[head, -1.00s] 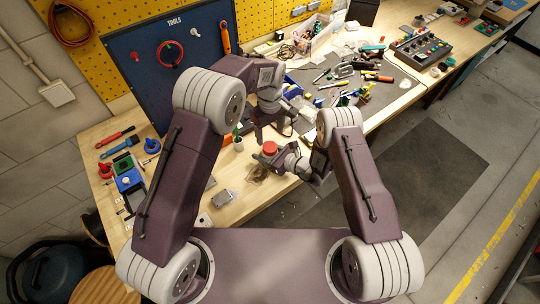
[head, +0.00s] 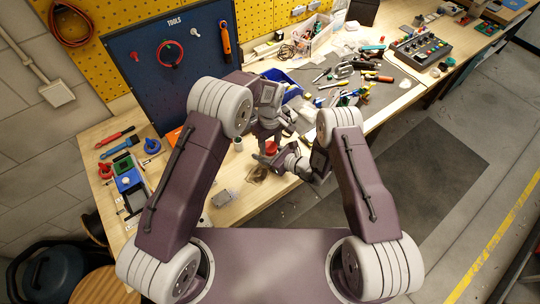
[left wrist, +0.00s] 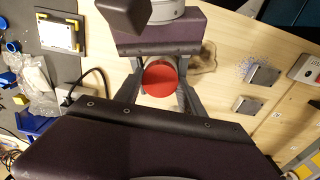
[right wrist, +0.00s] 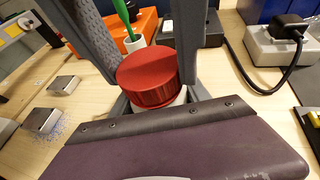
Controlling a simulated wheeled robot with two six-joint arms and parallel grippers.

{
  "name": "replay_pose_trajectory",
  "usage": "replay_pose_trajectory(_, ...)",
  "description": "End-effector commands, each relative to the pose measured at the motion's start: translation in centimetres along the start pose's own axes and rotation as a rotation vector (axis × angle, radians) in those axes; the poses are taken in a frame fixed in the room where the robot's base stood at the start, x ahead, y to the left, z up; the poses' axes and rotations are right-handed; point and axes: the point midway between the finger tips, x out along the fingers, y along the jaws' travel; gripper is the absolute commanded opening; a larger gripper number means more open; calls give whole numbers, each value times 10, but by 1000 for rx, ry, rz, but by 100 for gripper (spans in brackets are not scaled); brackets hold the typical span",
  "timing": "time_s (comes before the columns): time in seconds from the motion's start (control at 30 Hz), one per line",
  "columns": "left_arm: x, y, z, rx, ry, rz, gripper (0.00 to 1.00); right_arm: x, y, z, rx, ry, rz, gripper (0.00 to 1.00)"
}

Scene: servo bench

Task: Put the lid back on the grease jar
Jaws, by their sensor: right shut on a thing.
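The red lid (right wrist: 148,78) sits on top of the pale grease jar (right wrist: 172,101), whose body shows only as a sliver in the right wrist view. The lid looks level; whether it is threaded down I cannot tell. My right gripper (head: 268,160) is shut on the jar below the lid. My left gripper (head: 271,139) is above the jar, pointing down, with its open fingers on either side of the lid. In the left wrist view the lid (left wrist: 160,78) shows as a red disc between those fingers. The lid (head: 271,148) is partly hidden in the head view.
A small white pot (right wrist: 135,43) with a green handle stands close behind the jar, near an orange box (right wrist: 130,27). Small metal blocks (right wrist: 63,85) lie on the bench to one side. A black-plugged power strip (right wrist: 278,45) is on the other.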

Motion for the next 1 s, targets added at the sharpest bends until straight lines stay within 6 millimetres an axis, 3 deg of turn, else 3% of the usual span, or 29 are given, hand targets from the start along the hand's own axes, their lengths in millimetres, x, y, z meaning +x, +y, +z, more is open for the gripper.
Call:
replay_pose_trajectory(0.17, 0, 0, 0, 32, -1, -1, 0, 0, 0, 0, 1, 0, -1, 0)
replay_pose_trajectory(0.37, 0, -1, 0, 267, -1, -1, 0, 0, -1, 0, 1, 0, -2, 0)
replay_pose_trajectory(0.6, 0, -1, 0, 281, -1, -2, 0, 0, -1, 0, 1, 0, -2, 0)
replay_pose_trajectory(0.63, 0, -1, 0, 281, -1, -2, 49, 0, -1, 0, 1, 0, -2, 0)
replay_pose_trajectory(0.7, 0, -1, 0, 280, -1, -2, 68, 0, -1, 0, 1, 0, -2, 0)
replay_pose_trajectory(1.0, 0, 0, 0, 279, -1, -1, 68, 0, 0, 0, 1, 0, -1, 0)
